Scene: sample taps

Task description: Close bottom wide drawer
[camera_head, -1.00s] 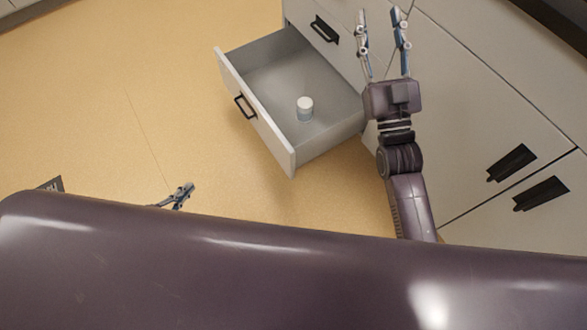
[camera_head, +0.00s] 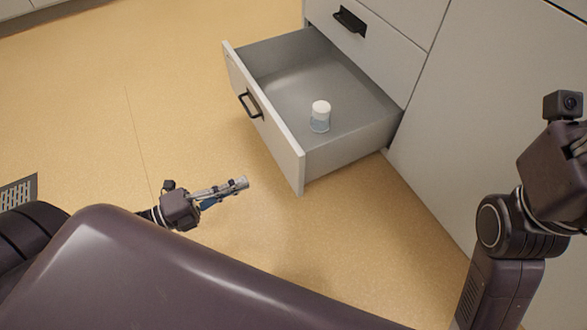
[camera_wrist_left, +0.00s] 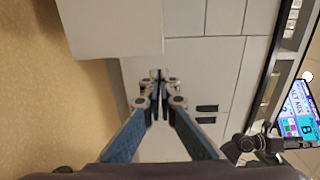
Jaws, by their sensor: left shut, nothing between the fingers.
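The bottom wide drawer (camera_head: 289,160) is pulled out from the grey-white cabinet, with a black bar handle (camera_head: 250,103) on its front. My left gripper (camera_head: 243,184) is shut and empty, low and to the left of the drawer front, apart from it. Its shut fingertips (camera_wrist_left: 160,76) also show in the left wrist view, with a pale panel, probably the drawer, at upper left. My right arm stands at the right edge of the head view; its fingers are mostly cut off there.
A small jar with a white cap (camera_head: 320,115) stands inside the drawer. Another drawer with a black handle (camera_head: 349,20) is shut above it. The yellow floor (camera_head: 130,90) left of the drawer is clear. A bright screen (camera_wrist_left: 300,115) shows at the right of the left wrist view.

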